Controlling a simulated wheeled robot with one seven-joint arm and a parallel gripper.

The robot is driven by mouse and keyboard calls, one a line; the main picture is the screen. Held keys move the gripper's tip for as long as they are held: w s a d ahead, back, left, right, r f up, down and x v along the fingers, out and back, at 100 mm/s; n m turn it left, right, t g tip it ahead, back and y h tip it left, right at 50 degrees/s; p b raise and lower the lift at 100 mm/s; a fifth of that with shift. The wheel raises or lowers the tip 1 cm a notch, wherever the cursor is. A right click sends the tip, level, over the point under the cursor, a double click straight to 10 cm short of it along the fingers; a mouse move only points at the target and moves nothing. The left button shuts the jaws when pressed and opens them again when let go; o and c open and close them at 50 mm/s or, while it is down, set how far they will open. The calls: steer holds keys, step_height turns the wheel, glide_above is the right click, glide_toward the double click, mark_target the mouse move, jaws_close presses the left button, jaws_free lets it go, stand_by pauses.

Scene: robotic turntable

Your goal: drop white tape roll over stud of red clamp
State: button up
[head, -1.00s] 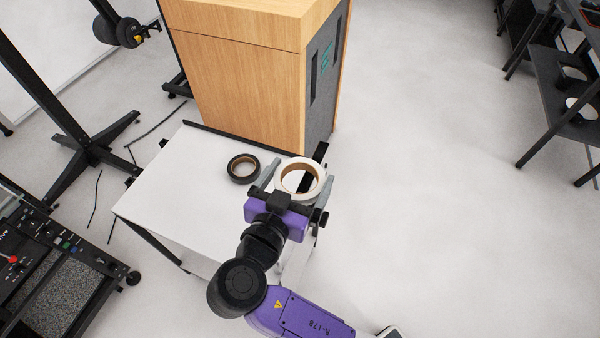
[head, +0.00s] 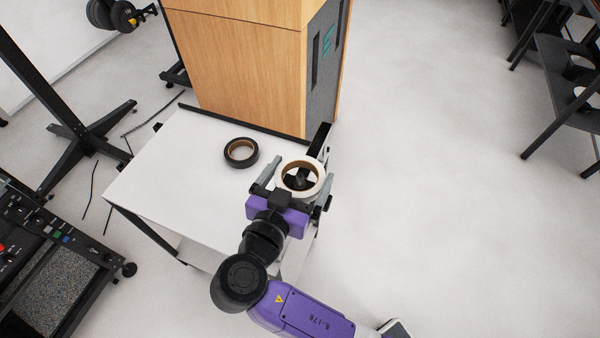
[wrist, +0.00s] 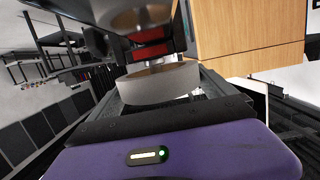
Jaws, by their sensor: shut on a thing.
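The white tape roll (head: 322,180) has a brown core and lies flat between the fingers of my gripper (head: 301,172), near the right edge of the white table in the head view. It also shows in the wrist view (wrist: 158,86), where my gripper is shut on it. A dark upright part shows through its hole in the head view. In the wrist view red bands of the clamp (wrist: 150,52) show just beyond and above the roll, with a shiny round part over them. I cannot tell whether the roll is around the stud.
A black tape roll (head: 242,164) lies on the white table (head: 165,180), left of my gripper. A wooden cabinet (head: 235,70) stands behind the table. A dark bar (head: 320,138) sits at the table's right corner.

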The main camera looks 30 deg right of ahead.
steer(key=shift+f, duration=0.1)
steer(key=o, duration=1.1)
steer(key=b+v, duration=0.1)
steer(key=v, duration=0.6)
steer(key=shift+s+a+b, duration=0.25)
steer(key=shift+a+b, duration=0.05)
steer(key=shift+b, duration=0.05)
